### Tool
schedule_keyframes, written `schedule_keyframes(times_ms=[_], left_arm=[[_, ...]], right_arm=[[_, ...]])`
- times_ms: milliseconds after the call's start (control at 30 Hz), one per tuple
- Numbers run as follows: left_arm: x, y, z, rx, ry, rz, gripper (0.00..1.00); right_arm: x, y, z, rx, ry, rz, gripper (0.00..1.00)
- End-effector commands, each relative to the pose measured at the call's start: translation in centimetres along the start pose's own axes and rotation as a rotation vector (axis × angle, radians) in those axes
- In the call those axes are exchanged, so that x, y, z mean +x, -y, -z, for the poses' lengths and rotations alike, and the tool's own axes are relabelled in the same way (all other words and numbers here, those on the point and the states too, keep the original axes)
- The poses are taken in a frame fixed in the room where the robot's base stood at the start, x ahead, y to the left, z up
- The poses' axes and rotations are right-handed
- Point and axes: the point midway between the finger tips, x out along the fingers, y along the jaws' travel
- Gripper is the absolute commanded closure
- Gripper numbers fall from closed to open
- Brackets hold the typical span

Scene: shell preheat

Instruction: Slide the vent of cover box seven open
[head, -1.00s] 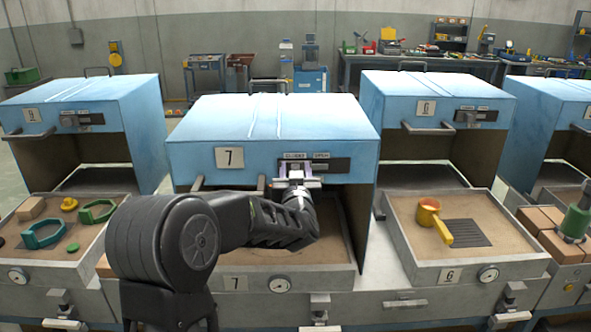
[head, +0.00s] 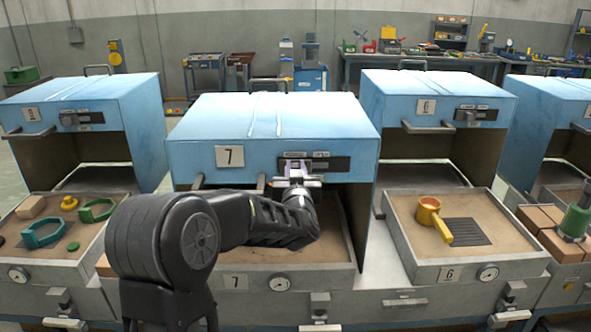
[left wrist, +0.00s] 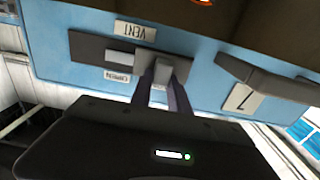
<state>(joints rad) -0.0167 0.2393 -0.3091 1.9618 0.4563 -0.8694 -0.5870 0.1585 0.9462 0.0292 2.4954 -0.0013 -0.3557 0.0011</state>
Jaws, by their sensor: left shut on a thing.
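Cover box seven (head: 270,125) is the blue hood at the centre of the head view, with a 7 plate on its front. Its vent is a dark slotted strip (head: 340,164) at the front's right, under two small labels. In the left wrist view the strip (left wrist: 88,45) appears upside down, with a VENT label (left wrist: 135,31) and an OPEN label (left wrist: 118,76). My left gripper (head: 297,172) is shut on the vent's slider knob (left wrist: 163,70), which sits near the strip end away from OPEN. The fingers partly hide the knob. My right gripper is not in view.
A horizontal bar handle (head: 225,187) is left of the gripper, under the hood's front edge. Cover box six (head: 430,100) stands to the right, over a tray with a yellow ladle (head: 434,220). Another blue hood (head: 85,100) stands left. My left arm covers part of tray seven.

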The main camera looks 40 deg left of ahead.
Motion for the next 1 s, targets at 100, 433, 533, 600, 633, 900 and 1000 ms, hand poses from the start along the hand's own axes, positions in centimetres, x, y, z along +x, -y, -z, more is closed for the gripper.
schedule_keyframes(times_ms=[100,433,533,600,633,900,1000], left_arm=[[0.0,0.0,0.0,0.000,0.000,0.000,1.00],[0.0,0.0,0.0,0.000,0.000,0.000,1.00],[0.0,0.0,0.0,0.000,0.000,0.000,1.00],[0.0,0.0,0.0,0.000,0.000,0.000,1.00],[0.0,0.0,0.0,0.000,0.000,0.000,1.00],[0.0,-0.6,0.0,0.001,0.000,-0.002,1.00],[0.0,-2.3,0.1,0.001,0.000,-0.005,1.00]], right_arm=[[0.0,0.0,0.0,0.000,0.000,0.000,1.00],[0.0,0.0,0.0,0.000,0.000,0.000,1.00],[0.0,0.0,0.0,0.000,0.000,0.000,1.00],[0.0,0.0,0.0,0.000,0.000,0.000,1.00],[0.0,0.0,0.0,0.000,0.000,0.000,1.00],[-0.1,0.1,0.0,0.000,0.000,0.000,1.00],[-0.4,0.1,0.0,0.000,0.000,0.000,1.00]])
